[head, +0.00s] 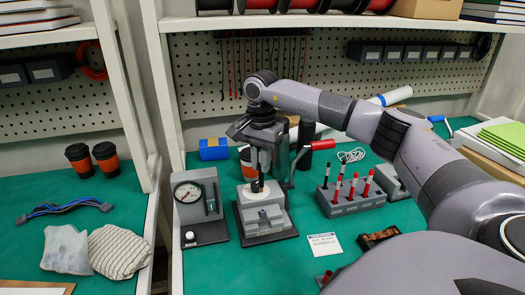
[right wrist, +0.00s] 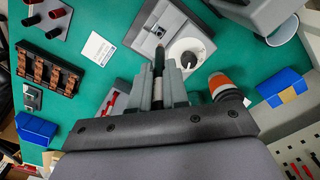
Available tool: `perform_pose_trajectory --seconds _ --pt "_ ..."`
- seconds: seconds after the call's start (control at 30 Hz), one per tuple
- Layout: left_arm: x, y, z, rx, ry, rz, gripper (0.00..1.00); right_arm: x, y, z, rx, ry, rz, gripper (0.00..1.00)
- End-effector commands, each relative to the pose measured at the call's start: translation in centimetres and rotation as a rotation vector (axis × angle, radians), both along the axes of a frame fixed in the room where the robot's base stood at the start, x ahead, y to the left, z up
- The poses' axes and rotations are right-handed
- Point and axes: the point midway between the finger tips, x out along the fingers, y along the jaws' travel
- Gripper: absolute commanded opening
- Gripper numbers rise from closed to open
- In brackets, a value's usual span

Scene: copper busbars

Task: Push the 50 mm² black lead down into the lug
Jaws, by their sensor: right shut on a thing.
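My right gripper (head: 257,168) comes down from above over the grey and white fixture (head: 266,224) at the middle of the bench. It is shut on the black lead (head: 256,187), which hangs upright with its lower end at the fixture's top. In the right wrist view the lead (right wrist: 158,62) sticks out between the two grey fingers (right wrist: 160,88), its dark tip toward the fixture (right wrist: 153,22). The lug cannot be made out, so I cannot tell how far the lead is in it. My left gripper is not in view.
A dial gauge box (head: 197,208) stands close left of the fixture. An orange-banded cup (head: 247,160) and a blue box (head: 213,150) are behind. A rack (head: 350,206) of red and black leads stands to the right. A white card (head: 325,244) lies in front of the rack.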

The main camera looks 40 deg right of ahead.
Motion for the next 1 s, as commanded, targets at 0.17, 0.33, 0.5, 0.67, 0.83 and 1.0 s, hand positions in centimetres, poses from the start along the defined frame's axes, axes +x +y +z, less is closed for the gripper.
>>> perform_pose_trajectory --seconds 0.17,0.33,0.5,0.67,0.83,1.0 --pt "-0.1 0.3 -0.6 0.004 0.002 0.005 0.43 -0.1 -0.7 -0.4 0.002 0.003 -0.035 0.0" --pt "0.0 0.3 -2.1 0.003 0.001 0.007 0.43 -0.1 -0.6 -2.0 0.002 0.003 -0.032 0.0" --pt "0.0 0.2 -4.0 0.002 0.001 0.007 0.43 -0.1 -0.6 -4.1 0.002 0.003 -0.031 0.0" --pt "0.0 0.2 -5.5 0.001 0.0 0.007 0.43 -0.1 -0.6 -5.7 0.002 0.003 -0.03 0.0" --pt "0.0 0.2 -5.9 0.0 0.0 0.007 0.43 -0.1 -0.6 -6.1 0.003 0.002 -0.03 0.0" --pt "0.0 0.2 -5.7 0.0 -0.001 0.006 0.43 -0.1 -0.5 -6.0 0.003 0.002 -0.029 0.0"
